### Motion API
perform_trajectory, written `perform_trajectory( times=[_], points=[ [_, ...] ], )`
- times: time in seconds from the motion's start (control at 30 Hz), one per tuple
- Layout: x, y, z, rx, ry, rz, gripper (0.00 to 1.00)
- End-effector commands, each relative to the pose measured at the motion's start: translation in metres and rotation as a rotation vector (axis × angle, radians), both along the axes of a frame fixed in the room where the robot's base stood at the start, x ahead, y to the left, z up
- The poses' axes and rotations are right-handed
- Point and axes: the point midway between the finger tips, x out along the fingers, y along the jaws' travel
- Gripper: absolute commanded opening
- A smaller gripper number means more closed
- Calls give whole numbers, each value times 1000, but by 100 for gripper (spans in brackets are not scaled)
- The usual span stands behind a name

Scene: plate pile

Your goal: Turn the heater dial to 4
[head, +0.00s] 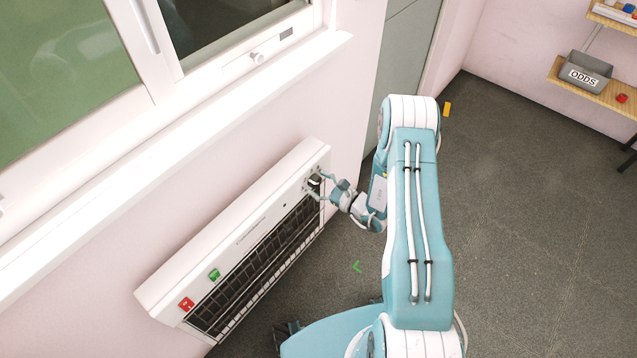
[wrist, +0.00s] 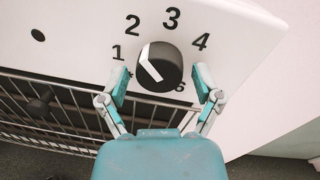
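The heater (head: 235,235) is a long white unit on the wall under the window, with a dark grille. Its dial (wrist: 165,69) is a round black knob with a white mark on its upper-left part, around the side of 1 and 2; the exact setting is hard to tell. The numbers 1, 2, 3 and 4 show around it, and a 6 is partly visible at lower right. My gripper (wrist: 160,82) is open, with one finger on each side of the dial and visible gaps to it. In the head view my gripper (head: 319,187) is at the heater's far end.
A red label (head: 186,304) and a green label (head: 214,274) are on the heater's near end. The window sill (head: 200,135) runs above it. A shelf with a grey ODDS bin (head: 585,72) stands at the far right. The floor between is mostly clear.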

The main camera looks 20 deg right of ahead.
Motion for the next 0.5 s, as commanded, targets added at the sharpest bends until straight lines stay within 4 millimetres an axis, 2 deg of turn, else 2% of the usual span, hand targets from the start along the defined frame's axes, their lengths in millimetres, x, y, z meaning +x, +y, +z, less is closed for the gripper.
perform_trajectory(
  times=[0.03,0.07,0.1,0.13,0.5],
  points=[
    [0,0,0,0,0,0,42],
    [0,0,0,0,0,0,29],
    [0,0,0,0,0,0,11],
    [0,0,0,0,0,0,9],
    [0,0,0,20,14,0,9]
  ],
)
